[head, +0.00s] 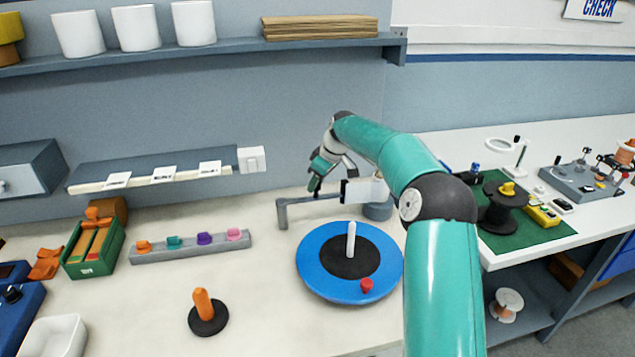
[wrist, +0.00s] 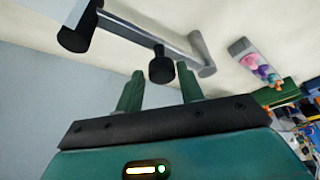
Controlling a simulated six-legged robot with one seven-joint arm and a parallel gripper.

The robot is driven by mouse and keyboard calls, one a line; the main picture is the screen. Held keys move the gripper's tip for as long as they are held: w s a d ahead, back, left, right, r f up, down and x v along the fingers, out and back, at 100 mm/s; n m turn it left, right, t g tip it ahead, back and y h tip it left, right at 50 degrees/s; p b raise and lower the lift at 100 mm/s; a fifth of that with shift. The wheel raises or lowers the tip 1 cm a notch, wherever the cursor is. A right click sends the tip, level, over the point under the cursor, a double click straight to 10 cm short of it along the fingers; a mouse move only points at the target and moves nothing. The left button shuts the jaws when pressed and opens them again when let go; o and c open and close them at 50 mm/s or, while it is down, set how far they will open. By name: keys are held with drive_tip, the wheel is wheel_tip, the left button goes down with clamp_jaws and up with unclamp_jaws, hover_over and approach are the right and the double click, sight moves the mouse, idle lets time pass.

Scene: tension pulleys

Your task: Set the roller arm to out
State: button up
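The roller arm (head: 300,201) is a grey bar that runs left from a dark round base (head: 378,210) at the back of the white table, with a bent-down end at its left. In the wrist view the roller arm (wrist: 135,32) crosses the top, with a black knob (wrist: 160,68) on it. My gripper (head: 317,186) is just above the bar in the head view. In the wrist view my gripper (wrist: 158,84) is open, its two green fingers apart, with the knob lying between and just beyond their tips. Contact cannot be told. My arm partly hides the base.
A blue disc (head: 316,273) with a white peg and red knob is in front of the bar. A grey strip (head: 190,247) of coloured pieces is to the left. An orange peg (head: 203,304) stands at the front. A wall shelf (head: 150,178) is at upper left.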

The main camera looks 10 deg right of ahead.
drive_tip(key=shift+o, duration=0.9)
drive_tip(key=shift+s, duration=0.1)
drive_tip(key=v, duration=1.3)
drive_tip(key=shift+r, duration=0.4)
drive_tip(key=shift+s+d, duration=0.1)
